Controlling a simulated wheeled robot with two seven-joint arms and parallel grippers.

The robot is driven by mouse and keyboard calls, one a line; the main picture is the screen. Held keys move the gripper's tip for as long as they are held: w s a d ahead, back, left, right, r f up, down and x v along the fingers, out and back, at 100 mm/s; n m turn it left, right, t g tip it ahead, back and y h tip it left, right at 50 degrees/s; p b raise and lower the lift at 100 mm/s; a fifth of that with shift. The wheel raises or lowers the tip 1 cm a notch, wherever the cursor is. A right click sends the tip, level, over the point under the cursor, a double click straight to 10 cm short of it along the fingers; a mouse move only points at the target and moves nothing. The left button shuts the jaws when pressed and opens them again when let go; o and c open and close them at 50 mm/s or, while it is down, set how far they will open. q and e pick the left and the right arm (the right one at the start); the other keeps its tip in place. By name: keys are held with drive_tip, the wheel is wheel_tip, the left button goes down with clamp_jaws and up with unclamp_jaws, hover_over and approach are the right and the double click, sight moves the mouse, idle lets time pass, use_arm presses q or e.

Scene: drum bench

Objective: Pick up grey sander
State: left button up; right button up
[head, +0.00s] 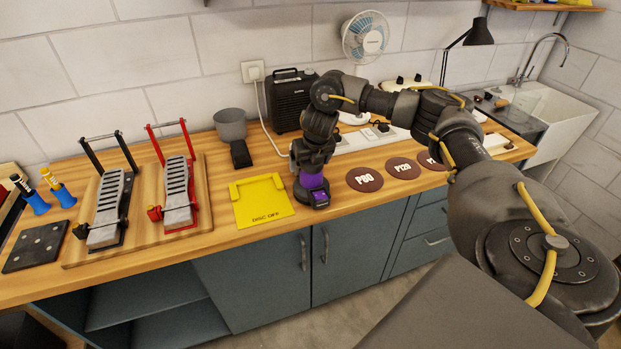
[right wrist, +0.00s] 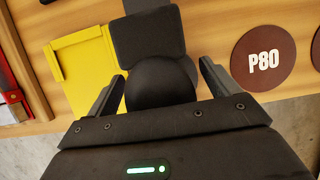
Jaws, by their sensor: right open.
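A sander (head: 313,186) with a purple body and a dark base stands upright on the wooden worktop, near its front edge. I see no clearly grey body on it. My right gripper (head: 311,162) is directly above it, pointing down. In the right wrist view, the sander's black domed top (right wrist: 158,84) sits between the two spread fingers of my right gripper (right wrist: 162,75). A dark grey flat part lies beyond the dome. The fingers are open, and I cannot tell whether they touch the dome. My left gripper is out of view.
A yellow plate (head: 262,201) lies left of the sander, and brown discs (head: 364,179) lie right. A grey bowl-shaped thing (head: 230,124), a black block (head: 241,154) and a black box (head: 288,100) stand behind. Two clamp stands (head: 178,190) are farther left.

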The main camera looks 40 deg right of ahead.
drive_tip(key=shift+c, duration=0.2)
drive_tip(key=c, duration=1.2)
drive_tip(key=shift+w+r, duration=0.15)
